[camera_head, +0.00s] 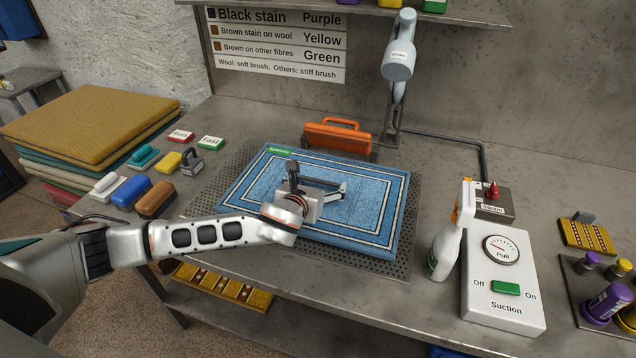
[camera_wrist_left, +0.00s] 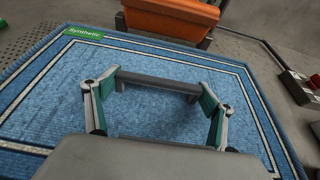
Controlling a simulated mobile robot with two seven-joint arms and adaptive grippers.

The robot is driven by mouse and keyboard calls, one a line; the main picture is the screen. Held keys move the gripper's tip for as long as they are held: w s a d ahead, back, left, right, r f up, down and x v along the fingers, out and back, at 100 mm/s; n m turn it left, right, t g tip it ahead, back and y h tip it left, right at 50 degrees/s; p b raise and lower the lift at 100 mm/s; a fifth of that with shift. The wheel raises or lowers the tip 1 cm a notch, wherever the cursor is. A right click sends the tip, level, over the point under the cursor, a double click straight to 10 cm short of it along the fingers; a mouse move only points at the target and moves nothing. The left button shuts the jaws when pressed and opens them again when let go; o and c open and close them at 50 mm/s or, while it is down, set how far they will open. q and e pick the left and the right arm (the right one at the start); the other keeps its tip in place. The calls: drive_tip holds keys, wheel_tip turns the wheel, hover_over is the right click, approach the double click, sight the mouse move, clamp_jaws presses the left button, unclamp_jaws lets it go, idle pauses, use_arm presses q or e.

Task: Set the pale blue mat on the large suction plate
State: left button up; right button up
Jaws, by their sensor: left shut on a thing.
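The blue mat (camera_head: 372,228) with white border stripes and a green "Synthetic" tag lies flat over the perforated suction plate (camera_head: 402,262). The plate's rim shows around it on several sides. My left gripper (camera_head: 320,189) is low over the middle of the mat. In the left wrist view, its fingers (camera_wrist_left: 155,92) are shut on the two ends of a grey bar handle (camera_wrist_left: 158,82), which stands on the mat (camera_wrist_left: 160,118). Whether the handle is fixed to the mat, I cannot tell. My right gripper is not in view.
An orange handled box (camera_head: 338,139) stands behind the plate. Brushes (camera_head: 130,192) and a stack of folded mats (camera_head: 90,125) are at the left. A spray bottle (camera_head: 446,243) and the suction switch box (camera_head: 503,285) stand at the right. A grey steamer head (camera_head: 399,60) hangs above.

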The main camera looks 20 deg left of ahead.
use_arm(q)
drive_tip(key=shift+f, duration=0.3)
drive_tip(key=o, duration=1.5)
drive_tip(key=shift+f, duration=0.1)
drive_tip(key=v, duration=1.2)
drive_tip(key=shift+r, duration=0.2)
drive_tip(key=shift+r+p, duration=0.65)
drive_tip(key=shift+p, duration=0.4)
drive_tip(key=shift+f, duration=0.1)
